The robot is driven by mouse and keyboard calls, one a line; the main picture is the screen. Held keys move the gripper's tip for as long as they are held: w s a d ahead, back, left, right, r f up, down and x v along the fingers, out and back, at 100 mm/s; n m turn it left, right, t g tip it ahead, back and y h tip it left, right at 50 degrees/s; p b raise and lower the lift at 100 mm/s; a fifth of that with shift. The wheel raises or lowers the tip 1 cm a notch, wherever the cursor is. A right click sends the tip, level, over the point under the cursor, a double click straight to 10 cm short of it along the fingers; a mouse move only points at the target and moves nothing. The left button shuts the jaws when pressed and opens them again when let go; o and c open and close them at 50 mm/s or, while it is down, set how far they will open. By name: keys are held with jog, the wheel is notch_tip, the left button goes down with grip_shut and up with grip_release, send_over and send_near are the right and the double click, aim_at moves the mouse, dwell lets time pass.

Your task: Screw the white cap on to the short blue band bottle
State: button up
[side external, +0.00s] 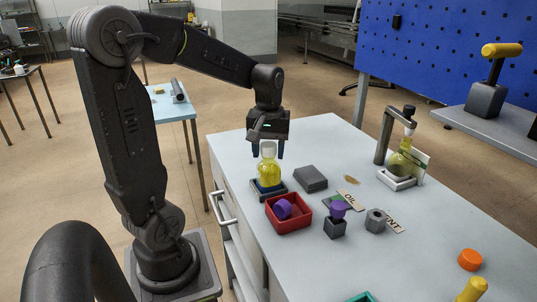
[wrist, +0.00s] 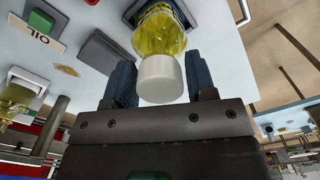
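The short blue band bottle (side external: 269,173) holds yellow liquid and stands upright in a dark holder (side external: 266,193) near the table's left edge. The white cap (side external: 268,149) sits at the top of its neck; I cannot tell how tightly it is seated. In the wrist view the cap (wrist: 160,80) faces me, with the bottle (wrist: 160,32) beyond it. My gripper (side external: 267,151) points down over the bottle, its fingers on either side of the cap. Slim gaps show between fingers and cap in the side view, so it looks open. The wrist view also shows my gripper (wrist: 160,82).
A red tray (side external: 290,223) with a purple cap (side external: 283,209) is in front of the bottle. A grey block (side external: 311,179) lies to its right. A purple-topped dark block (side external: 336,228), a grey nut (side external: 376,220) and a flask stand (side external: 397,183) are farther right.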

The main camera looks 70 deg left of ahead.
jog(key=c, duration=0.4)
jog(key=shift+m, duration=0.8)
jog(key=shift+m, duration=0.9)
jog(key=shift+m, duration=0.8)
jog(key=shift+m, duration=0.9)
